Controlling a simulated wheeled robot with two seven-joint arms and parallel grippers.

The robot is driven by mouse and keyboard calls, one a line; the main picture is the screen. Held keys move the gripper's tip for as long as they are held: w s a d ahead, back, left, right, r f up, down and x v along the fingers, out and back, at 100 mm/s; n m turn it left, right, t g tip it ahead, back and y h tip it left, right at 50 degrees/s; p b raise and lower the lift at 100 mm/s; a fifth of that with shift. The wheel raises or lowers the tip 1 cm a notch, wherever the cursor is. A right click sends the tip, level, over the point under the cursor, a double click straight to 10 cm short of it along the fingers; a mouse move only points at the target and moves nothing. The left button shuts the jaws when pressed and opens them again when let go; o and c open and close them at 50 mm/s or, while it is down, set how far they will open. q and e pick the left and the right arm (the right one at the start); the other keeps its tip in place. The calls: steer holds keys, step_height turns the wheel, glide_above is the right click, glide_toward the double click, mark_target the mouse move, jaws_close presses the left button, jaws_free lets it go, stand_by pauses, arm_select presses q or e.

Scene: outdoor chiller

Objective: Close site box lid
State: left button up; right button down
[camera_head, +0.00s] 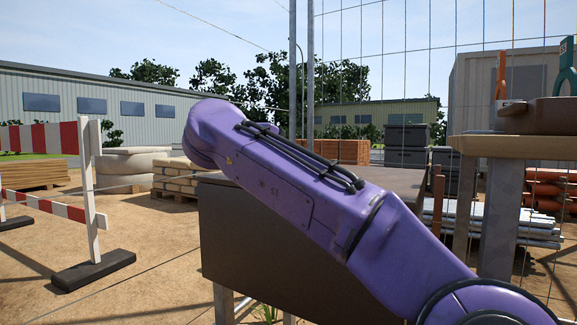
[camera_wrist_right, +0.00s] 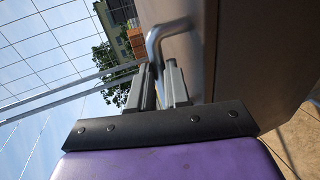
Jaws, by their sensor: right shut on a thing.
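The brown site box (camera_head: 235,250) stands in front of me in the head view, with a flat panel facing me and a top surface behind my arm. My purple right arm crosses in front of it and hides much of it, so I cannot tell how far the lid is open. In the right wrist view, a bent grey metal handle (camera_wrist_right: 165,32) sticks out beside a brown panel (camera_wrist_right: 250,60). My right gripper (camera_wrist_right: 160,80) is shut on this handle. The right gripper's fingers are not visible in the head view. My left gripper is in neither view.
A wooden table (camera_head: 520,148) with tools stands at the right. A red-and-white barrier (camera_head: 92,200) stands at the left on sandy ground. Stacked sacks (camera_head: 175,178) and a wire fence lie behind the box. Open ground lies between barrier and box.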

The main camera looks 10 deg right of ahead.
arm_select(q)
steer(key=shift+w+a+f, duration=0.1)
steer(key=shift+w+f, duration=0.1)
arm_select(e)
steer(key=shift+a+f, duration=0.15)
steer(key=shift+f, duration=0.55)
steer(key=c, duration=1.1)
jaws_free()
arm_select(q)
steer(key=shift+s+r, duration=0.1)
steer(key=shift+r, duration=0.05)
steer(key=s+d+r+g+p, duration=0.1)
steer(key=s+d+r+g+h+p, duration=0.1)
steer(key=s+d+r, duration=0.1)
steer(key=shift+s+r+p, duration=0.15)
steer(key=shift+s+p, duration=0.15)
arm_select(e)
steer(key=v, duration=1)
steer(key=shift+s+r, duration=0.25)
steer(key=shift+r, duration=0.1)
steer(key=shift+r, duration=0.1)
